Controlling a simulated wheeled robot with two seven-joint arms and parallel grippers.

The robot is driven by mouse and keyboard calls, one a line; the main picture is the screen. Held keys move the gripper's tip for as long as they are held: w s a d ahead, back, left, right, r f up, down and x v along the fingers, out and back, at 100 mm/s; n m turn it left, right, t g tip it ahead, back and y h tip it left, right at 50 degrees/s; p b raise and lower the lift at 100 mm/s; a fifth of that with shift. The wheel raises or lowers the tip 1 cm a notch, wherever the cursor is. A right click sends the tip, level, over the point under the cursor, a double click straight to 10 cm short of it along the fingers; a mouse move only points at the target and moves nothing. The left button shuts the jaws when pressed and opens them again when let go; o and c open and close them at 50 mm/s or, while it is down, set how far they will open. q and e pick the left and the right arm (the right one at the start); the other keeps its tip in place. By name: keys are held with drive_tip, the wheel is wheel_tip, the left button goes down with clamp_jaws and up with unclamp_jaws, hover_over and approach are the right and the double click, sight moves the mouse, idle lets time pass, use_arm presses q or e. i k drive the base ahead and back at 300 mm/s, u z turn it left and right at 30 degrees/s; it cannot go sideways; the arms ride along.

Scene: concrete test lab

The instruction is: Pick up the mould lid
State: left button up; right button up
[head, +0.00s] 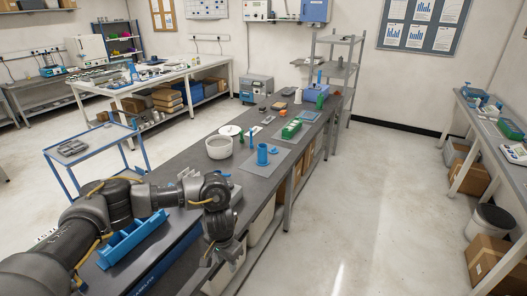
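A blue cylinder mould (262,155) stands upright on a light grey mat on the long bench. A small flat blue piece (274,150) lies just right of it and looks like the mould lid, though it is small in this view. My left arm comes in from the left and bends down at the wrist. My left gripper (221,260) hangs at the near edge of the bench, well short of the mould and lid. Its fingers look apart, with nothing seen between them. My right gripper is not in view.
A grey bowl (219,148) and a round white disc (230,130) stand left of the mould. A green rack (291,129) and small tools lie farther along the bench. A blue tray (132,240) is beneath my arm. Open floor (385,200) lies to the right.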

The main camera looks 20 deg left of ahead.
sight(273, 150)
drive_tip(key=i, duration=3.05)
drive_tip(key=u, duration=0.2)
